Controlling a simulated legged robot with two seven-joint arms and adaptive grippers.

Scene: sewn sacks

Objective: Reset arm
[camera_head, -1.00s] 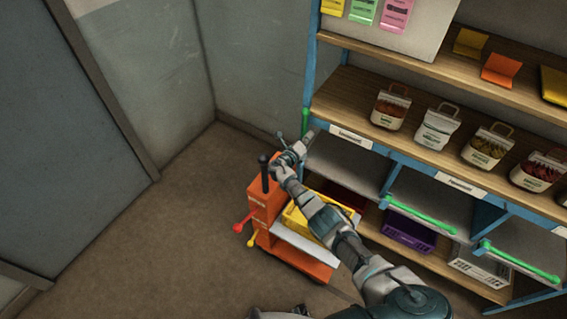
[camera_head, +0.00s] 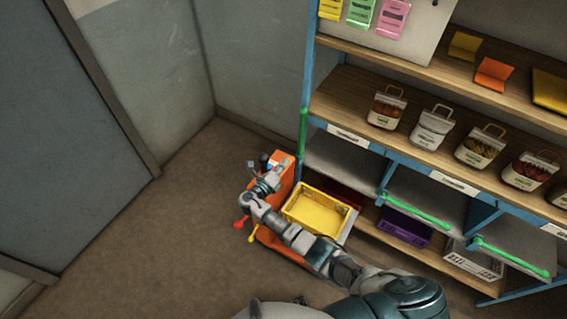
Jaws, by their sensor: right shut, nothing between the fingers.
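My right arm reaches up from the bottom right. My right gripper (camera_head: 278,170) is shut and empty, in front of the orange cart (camera_head: 284,246) as seen from the head. The cart stands on the floor left of the shelf and carries an open yellow crate (camera_head: 321,213), which looks empty. The forearm covers part of the cart. I cannot tell whether the gripper touches the cart. My left gripper is not in view.
A shelf rack (camera_head: 345,94) on the right holds several sewn sacks (camera_head: 432,127) with handles. Green bars (camera_head: 416,212) run along lower shelf edges. A purple crate (camera_head: 405,228) and a white crate (camera_head: 472,262) sit at the bottom. Brown floor (camera_head: 150,240) at left is clear.

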